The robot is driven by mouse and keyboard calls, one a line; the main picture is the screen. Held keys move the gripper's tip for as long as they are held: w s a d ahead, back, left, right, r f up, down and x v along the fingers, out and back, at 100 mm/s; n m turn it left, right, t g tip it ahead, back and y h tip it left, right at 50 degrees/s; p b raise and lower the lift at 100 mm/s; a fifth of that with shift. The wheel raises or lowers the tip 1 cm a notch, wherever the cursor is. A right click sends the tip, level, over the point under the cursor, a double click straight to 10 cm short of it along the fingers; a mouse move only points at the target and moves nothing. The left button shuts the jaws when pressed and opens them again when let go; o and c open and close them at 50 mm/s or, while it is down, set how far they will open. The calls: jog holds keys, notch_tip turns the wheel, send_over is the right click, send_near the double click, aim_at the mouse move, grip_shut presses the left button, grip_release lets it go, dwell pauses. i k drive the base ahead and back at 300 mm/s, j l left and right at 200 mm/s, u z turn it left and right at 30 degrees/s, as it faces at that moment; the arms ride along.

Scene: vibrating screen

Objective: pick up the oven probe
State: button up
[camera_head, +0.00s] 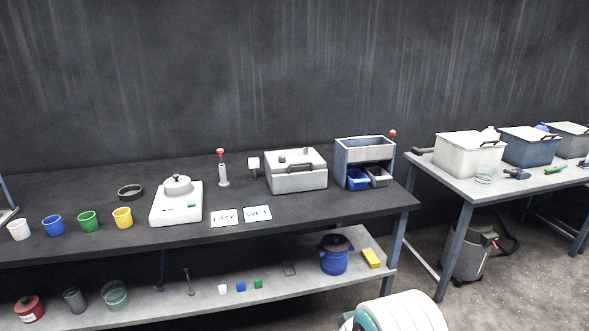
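I cannot tell for sure which item is the oven probe. One candidate is a small stem with a white square head (253,165), standing on the dark bench just left of a grey lidded box (297,173) with a dark handle. Another upright item with a red top (222,169) stands farther left on the bench. A thin dark rod (189,282) is on the lower shelf. My gripper is not in view; only a white and teal rounded part, likely of my own arm, shows at the bottom edge.
The dark bench (290,213) also holds a white scale (176,206), coloured cups, two cards and a blue-grey bin unit (364,152). Cubes, jars and a blue pot (334,259) sit on the lower shelf. A second table (480,186) with tubs stands right. Floor shows between them.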

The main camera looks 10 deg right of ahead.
aim_at(253, 163)
jog(key=i, duration=2.35)
